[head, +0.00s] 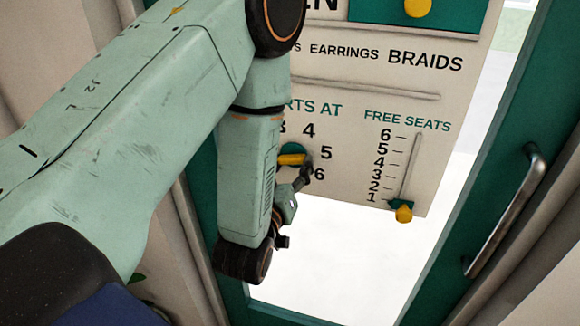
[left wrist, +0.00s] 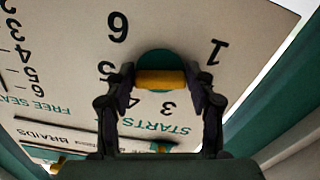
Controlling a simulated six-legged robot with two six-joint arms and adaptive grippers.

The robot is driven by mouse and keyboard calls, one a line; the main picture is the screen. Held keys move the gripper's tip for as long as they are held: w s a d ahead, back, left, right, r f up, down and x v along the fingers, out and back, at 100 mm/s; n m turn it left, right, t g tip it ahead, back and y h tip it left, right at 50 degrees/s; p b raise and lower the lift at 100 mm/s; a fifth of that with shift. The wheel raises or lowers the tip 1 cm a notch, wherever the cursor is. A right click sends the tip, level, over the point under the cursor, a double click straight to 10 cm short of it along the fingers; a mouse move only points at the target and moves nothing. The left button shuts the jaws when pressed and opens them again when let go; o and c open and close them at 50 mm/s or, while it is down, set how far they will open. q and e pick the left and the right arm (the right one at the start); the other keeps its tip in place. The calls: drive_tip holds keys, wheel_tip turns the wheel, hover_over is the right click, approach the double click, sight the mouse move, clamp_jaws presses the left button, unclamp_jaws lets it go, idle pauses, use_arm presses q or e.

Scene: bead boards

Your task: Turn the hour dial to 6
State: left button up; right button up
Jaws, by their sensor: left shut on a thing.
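The hour dial (head: 297,148) is a green disc with a yellow bar handle (head: 291,159), low on the cream board under the "STARTS AT" lettering. My left forearm partly hides it and its left numbers in the head view. My left gripper (head: 300,178) is at the dial. In the left wrist view the two dark fingers (left wrist: 162,78) are shut on the ends of the yellow bar (left wrist: 160,80), in front of the green disc (left wrist: 158,60). The bar lies about level with the 5 (head: 326,153); the 6 (head: 319,173) is just below that. My right gripper is not in view.
The board (head: 350,190) hangs on a green-framed glass door with a metal handle (head: 505,210) at right. A free-seats slider (head: 404,212) with a yellow knob sits at 1. A grey rail (head: 370,88) crosses the board above. Bright open space shows below the board.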

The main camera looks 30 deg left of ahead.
use_arm(q)
drive_tip(key=shift+a+r+m, duration=0.1)
drive_tip(key=shift+a+m, duration=0.05)
drive_tip(key=shift+m, duration=3.15)
drive_tip(key=shift+p, duration=0.3)
drive_tip(key=o, duration=1.2)
drive_tip(key=shift+s, duration=0.15)
drive_tip(key=shift+c, duration=0.2)
